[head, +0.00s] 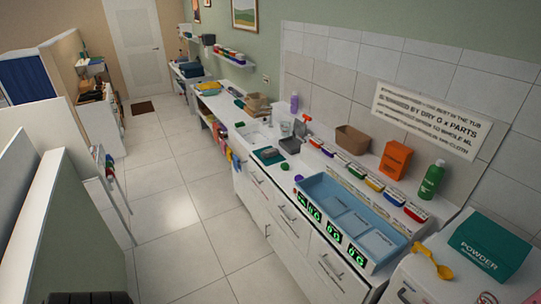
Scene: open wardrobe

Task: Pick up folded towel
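No towel can be made out with certainty. A flat teal item (268,155) lies on the long white counter near the sink and may be folded cloth, but it is too small to tell. A blue item (190,69) on the far counter is also unclear. Neither of my grippers shows in the head view.
A blue divided tray (345,216) with green lit displays sits on the counter (258,174). Behind it are an orange box (395,160) and a green bottle (431,180). A teal powder box (488,246) stands at right.

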